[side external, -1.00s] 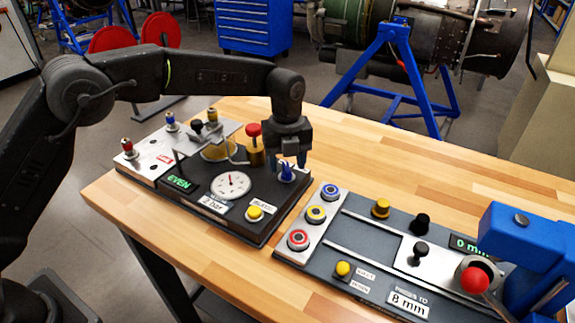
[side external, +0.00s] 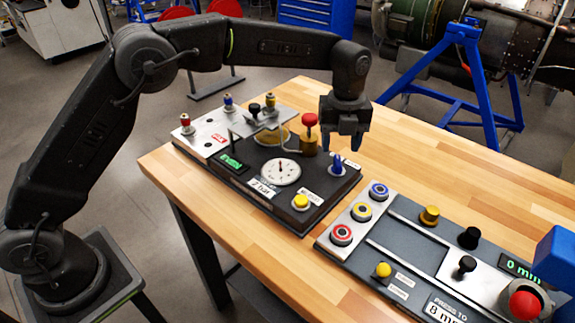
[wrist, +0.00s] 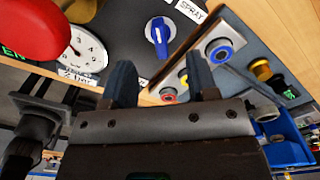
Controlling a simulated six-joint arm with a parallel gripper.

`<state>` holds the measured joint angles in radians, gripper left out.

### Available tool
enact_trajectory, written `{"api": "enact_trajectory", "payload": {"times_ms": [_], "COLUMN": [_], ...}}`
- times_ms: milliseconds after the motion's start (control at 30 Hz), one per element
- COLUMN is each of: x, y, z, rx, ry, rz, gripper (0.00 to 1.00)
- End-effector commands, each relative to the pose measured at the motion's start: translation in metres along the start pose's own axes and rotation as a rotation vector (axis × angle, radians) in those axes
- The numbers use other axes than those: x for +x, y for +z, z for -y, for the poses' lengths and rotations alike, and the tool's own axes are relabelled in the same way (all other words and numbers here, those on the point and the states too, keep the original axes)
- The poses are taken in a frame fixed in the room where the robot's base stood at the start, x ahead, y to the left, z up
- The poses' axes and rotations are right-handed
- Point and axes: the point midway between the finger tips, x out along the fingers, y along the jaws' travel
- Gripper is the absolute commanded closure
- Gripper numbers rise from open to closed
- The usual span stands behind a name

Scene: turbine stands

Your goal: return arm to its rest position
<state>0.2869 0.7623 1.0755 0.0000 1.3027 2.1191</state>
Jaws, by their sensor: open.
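My gripper (side external: 342,146) hangs fingers-down above the right part of the dark control panel (side external: 315,210) on the left of the bench. Its two fingers are apart with nothing between them. A blue knob (side external: 337,165) stands just below the fingertips, apart from them as far as I can tell. In the wrist view my gripper (wrist: 160,75) shows both dark fingers, and the blue knob (wrist: 157,36) lies beyond the gap, next to a "SPRAY" label.
A red knob (side external: 310,119) on a brass post stands close left of my gripper. A dial gauge (side external: 281,172) and a yellow button (side external: 300,202) are on the same panel. A second panel (side external: 410,250) with buttons lies to the right. Bare wood (side external: 440,165) is free behind it.

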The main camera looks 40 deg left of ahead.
Motion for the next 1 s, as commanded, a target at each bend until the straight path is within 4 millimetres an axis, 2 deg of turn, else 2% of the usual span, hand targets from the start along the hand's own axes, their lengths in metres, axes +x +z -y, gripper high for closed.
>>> {"api": "enact_trajectory", "payload": {"times_ms": [167,400,600,800,1000], "x": [-0.034,-0.098,-0.129,-0.135,-0.117], "y": [0.001,-0.011,-0.037,-0.07,-0.105], "z": [-0.024,-0.099,-0.169,-0.236,-0.293], "rx": [-0.182,-0.709,-1.161,-1.607,-2.022], "ry": [-0.039,-0.15,-0.259,-0.38,-0.498], "rz": [0.021,0.044,0.028,-0.025,-0.117], "gripper": [0.47,0.47,0.47,0.47,0.47]}}
